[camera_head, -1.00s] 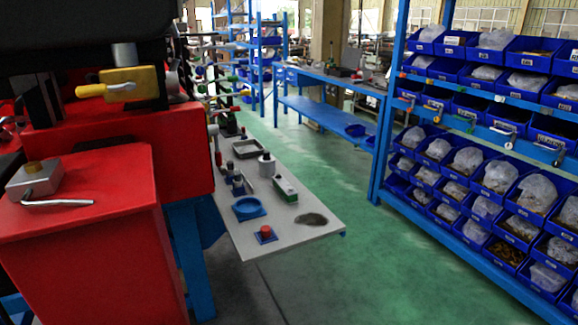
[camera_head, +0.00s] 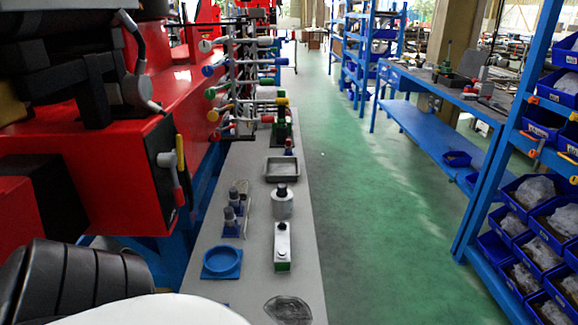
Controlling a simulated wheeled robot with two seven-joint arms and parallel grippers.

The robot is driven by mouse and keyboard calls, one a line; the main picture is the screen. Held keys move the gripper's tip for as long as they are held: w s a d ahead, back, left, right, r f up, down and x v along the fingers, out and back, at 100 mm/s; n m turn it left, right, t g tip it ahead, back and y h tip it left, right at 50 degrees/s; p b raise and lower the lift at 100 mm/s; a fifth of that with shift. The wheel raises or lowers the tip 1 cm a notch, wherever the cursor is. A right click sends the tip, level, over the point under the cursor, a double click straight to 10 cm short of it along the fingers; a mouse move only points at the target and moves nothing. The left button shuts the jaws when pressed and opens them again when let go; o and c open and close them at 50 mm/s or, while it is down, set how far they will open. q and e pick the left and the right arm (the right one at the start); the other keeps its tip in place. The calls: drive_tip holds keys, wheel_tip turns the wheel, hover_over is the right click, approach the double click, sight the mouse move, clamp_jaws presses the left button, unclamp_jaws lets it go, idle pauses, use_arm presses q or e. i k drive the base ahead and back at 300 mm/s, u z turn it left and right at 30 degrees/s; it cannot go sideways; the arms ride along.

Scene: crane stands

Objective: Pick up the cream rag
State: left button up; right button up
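I see no cloth that is clearly cream. A flat, dark grey crumpled patch (camera_head: 288,309), perhaps a rag, lies at the near end of the long grey table (camera_head: 305,215), partly cut off by the bottom edge of the head view. I cannot tell whether it is the cream rag. Neither of my grippers is in view.
On the table stand a blue round dish (camera_head: 222,262), a white-green box (camera_head: 282,250), a grey canister (camera_head: 282,204), small bottles (camera_head: 234,208) and a metal tray (camera_head: 282,168). Red machine (camera_head: 100,170) on the left, blue bin shelf (camera_head: 500,180) on the right. Green floor between is clear.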

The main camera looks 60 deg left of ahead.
sight(242, 185)
drive_tip(key=i, duration=2.15)
drive_tip(key=u, duration=1.2)
drive_tip(key=i, duration=0.9)
drive_tip(key=u, duration=2.1)
